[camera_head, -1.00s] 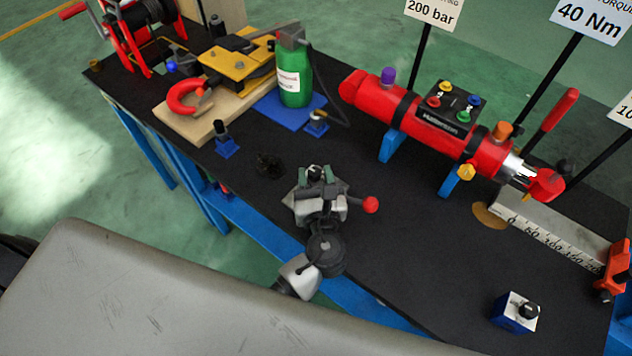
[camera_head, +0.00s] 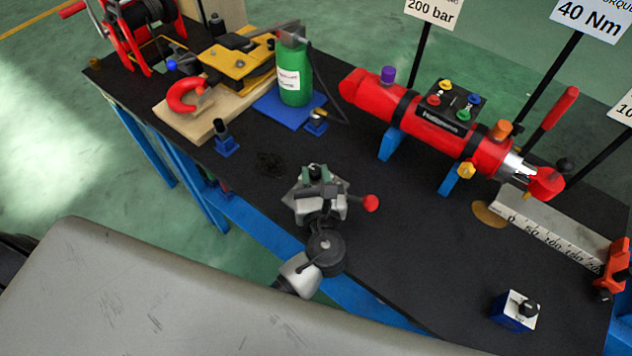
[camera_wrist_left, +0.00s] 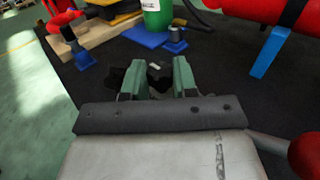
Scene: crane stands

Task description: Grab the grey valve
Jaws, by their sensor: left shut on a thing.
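My left gripper (camera_head: 316,175) is over the black table top, near its front edge. Its greenish fingers are shut on a small dark thing with a light spot, which I take for the grey valve (camera_wrist_left: 155,77). In the left wrist view the gripper (camera_wrist_left: 157,82) has this thing between its two fingers. The fingers and wrist hide most of it, so its shape and whether it touches the table cannot be told. My right gripper is not in view.
A red-ball lever (camera_head: 369,203) is close right of my left gripper. Beyond stand a green bottle (camera_head: 295,75) and a red cylinder (camera_head: 420,115) on blue supports. Small blue-based fittings (camera_head: 224,140) are to the left. Bare table (camera_head: 420,255) lies to the right.

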